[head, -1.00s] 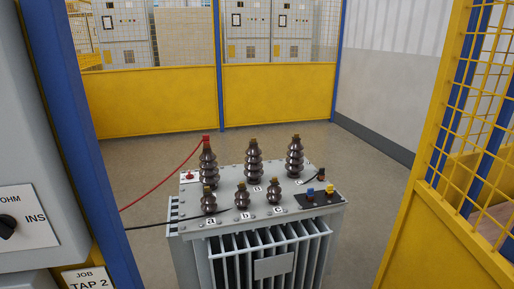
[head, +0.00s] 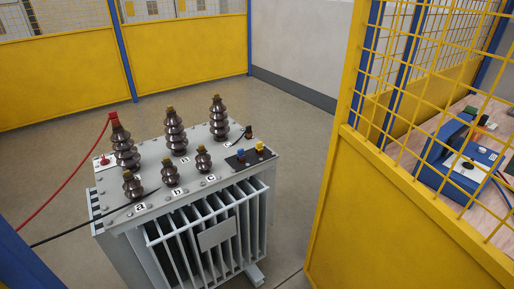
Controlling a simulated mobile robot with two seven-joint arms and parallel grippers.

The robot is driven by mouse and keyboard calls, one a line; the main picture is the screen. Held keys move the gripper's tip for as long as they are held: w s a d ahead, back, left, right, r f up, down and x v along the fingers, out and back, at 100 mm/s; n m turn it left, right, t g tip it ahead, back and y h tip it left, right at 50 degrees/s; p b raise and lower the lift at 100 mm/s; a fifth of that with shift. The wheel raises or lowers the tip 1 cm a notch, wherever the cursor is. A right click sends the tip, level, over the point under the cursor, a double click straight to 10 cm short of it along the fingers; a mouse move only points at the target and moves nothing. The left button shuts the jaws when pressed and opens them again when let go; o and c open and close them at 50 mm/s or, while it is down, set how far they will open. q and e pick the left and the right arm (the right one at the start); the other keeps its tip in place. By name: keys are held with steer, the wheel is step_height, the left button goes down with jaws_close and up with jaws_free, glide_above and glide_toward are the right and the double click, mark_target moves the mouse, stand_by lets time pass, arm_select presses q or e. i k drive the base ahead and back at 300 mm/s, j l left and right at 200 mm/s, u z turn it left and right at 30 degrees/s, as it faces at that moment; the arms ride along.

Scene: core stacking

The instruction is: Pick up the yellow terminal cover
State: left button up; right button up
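A small yellow piece (head: 260,147), which looks like the yellow terminal cover, stands on a black pad (head: 236,162) at the right end of the transformer's top. A small blue piece (head: 240,154) stands beside it on the pad, to its left. The grey transformer (head: 110,187) carries three tall brown bushings at the back and three short ones in front, marked a, b and c. Neither of my grippers is in view.
A red lead (head: 70,181) and a black lead (head: 62,236) run left from the transformer. A yellow mesh fence (head: 345,190) stands close on the right, with a workbench (head: 402,155) holding a blue device behind it. Grey floor is clear behind the transformer.

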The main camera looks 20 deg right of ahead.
mark_target(259, 149)
steer(key=i, duration=0.85)
steer(key=i+z, duration=0.1)
steer(key=z, duration=0.35)
steer(key=i+z, duration=0.1)
steer(key=z, duration=0.75)
steer(key=i+j, duration=0.05)
